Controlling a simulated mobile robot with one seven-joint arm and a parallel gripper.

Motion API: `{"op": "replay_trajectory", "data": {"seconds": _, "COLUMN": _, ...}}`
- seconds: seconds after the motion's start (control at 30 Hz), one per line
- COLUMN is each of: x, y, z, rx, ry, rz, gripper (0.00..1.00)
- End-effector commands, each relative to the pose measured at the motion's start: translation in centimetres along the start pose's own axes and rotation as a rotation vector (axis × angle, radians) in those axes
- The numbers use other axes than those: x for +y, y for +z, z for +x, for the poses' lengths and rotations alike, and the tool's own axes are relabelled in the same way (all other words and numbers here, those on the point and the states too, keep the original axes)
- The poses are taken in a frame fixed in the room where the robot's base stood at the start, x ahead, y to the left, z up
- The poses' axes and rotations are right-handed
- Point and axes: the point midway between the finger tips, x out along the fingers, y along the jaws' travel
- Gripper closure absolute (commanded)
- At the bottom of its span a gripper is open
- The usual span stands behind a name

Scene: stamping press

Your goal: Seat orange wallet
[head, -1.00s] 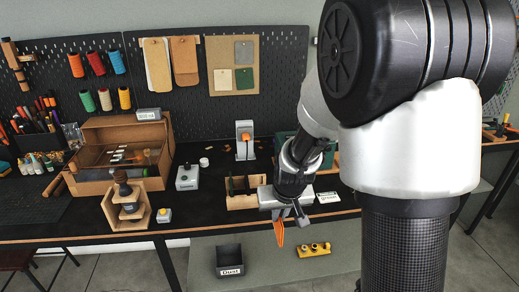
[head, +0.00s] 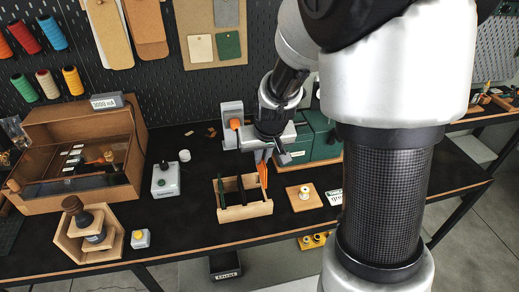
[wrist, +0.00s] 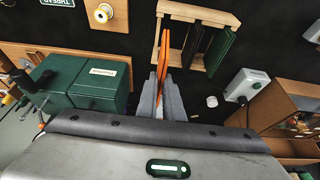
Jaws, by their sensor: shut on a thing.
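My gripper (head: 264,157) is shut on the thin orange wallet (head: 264,174), which hangs edge-on and upright below the fingers. In the wrist view the orange wallet (wrist: 163,46) runs forward from between the fingers (wrist: 161,95). A small wooden rack (head: 247,212) stands on the black table just below and in front. It holds dark and green wallets (wrist: 218,50) on edge in its slots. The orange wallet overlaps the rack's right end in the head view. I cannot tell whether its lower edge is inside the rack or above it.
A grey press (head: 231,112) stands close behind my gripper, with a green box (head: 316,143) to its right. A wooden block with a spool (head: 304,197) sits right of the rack. A grey device (head: 166,180) stands to its left.

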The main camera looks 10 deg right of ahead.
Motion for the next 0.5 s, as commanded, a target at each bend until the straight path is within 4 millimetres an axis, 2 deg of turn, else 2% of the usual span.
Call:
{"op": "replay_trajectory", "data": {"seconds": 0.37, "x": 0.0, "y": 0.1, "z": 0.1, "rx": 0.001, "ry": 0.0, "rz": 0.0, "gripper": 1.0}}
{"op": "replay_trajectory", "data": {"seconds": 0.5, "x": 0.0, "y": 0.6, "z": 1.0, "rx": 0.0, "ry": 0.0, "rz": 0.0, "gripper": 1.0}}
